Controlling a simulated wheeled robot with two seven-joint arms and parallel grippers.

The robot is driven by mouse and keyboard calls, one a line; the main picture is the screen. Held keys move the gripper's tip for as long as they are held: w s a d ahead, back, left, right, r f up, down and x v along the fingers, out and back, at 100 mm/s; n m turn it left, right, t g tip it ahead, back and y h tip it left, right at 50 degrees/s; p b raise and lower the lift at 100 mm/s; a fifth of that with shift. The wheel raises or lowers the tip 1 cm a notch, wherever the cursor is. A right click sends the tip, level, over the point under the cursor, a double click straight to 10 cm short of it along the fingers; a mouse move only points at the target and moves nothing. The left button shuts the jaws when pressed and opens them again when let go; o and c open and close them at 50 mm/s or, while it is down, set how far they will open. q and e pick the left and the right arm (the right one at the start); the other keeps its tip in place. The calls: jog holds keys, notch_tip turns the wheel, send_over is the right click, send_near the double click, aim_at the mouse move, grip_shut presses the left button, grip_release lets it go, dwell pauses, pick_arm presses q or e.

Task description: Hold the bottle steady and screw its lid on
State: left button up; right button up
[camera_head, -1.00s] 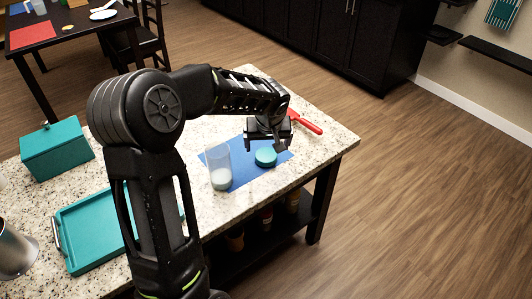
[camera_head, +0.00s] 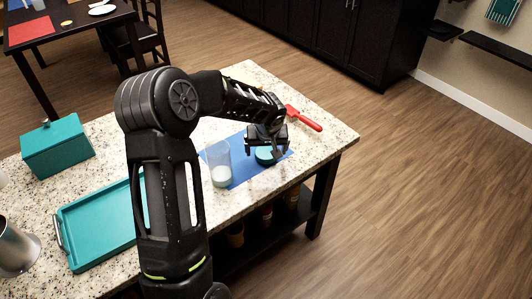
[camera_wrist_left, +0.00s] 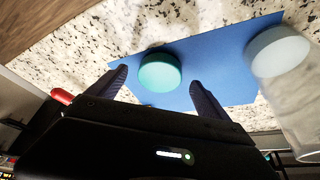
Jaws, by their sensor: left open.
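The bottle (camera_head: 219,165) is a clear cylinder with whitish contents at its base. It stands upright and uncapped on the left part of a blue mat (camera_head: 241,175). The teal round lid (camera_head: 264,156) lies on the mat to its right, apart from it. My left gripper (camera_head: 266,150) is open just above the lid and partly covers it in the head view. In the left wrist view the lid (camera_wrist_left: 160,71) sits between and ahead of the two spread fingers (camera_wrist_left: 160,82), and the bottle (camera_wrist_left: 290,70) is at the right edge. My right gripper is not in view.
A red-handled utensil (camera_head: 304,118) lies behind the gripper on the speckled counter (camera_head: 318,150). A teal tray (camera_head: 97,228), a teal box (camera_head: 57,148) and a metal pot (camera_head: 14,248) stand at the left. The counter's right corner is clear.

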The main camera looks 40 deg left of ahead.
pick_arm(q)
jog(key=shift+x, duration=1.1)
jog(key=shift+c, duration=0.4)
jog(key=c, duration=1.3)
